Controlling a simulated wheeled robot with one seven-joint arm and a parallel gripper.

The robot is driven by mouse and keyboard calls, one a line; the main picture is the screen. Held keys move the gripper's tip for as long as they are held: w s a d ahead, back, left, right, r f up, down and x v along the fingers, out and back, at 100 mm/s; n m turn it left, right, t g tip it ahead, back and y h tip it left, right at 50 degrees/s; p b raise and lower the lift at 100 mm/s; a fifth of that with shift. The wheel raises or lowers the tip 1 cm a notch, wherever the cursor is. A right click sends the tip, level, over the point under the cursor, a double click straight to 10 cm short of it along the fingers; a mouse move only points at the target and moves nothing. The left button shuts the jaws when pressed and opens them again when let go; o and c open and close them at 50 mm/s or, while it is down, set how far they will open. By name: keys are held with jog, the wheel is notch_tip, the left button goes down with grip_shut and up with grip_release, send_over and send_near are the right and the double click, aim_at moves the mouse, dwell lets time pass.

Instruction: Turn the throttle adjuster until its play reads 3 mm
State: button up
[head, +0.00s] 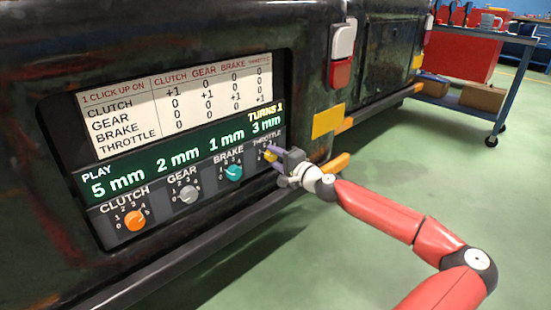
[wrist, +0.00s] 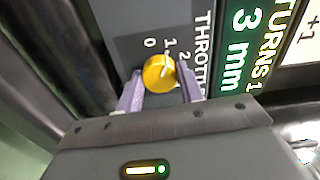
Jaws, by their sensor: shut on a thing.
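The play display (head: 180,160) reads 5 mm, 2 mm, 1 mm and 3 mm, the last under the throttle. A "TURNS 1" text shows above the 3 mm.
Orange clutch (head: 135,221), grey gear (head: 188,194) and teal brake (head: 233,172) knobs sit left of the throttle. A white chart (head: 180,105) is above. A dark bumper bar (head: 190,257) runs below the panel. A blue cart (head: 470,105) stands at the back right.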

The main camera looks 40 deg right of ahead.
jog(key=o, duration=1)
jog(key=s, duration=0.7)
jog(key=shift+s+d+p, duration=0.25)
jog(key=shift+s+p, duration=0.15)
jog(key=shift+s, duration=0.1)
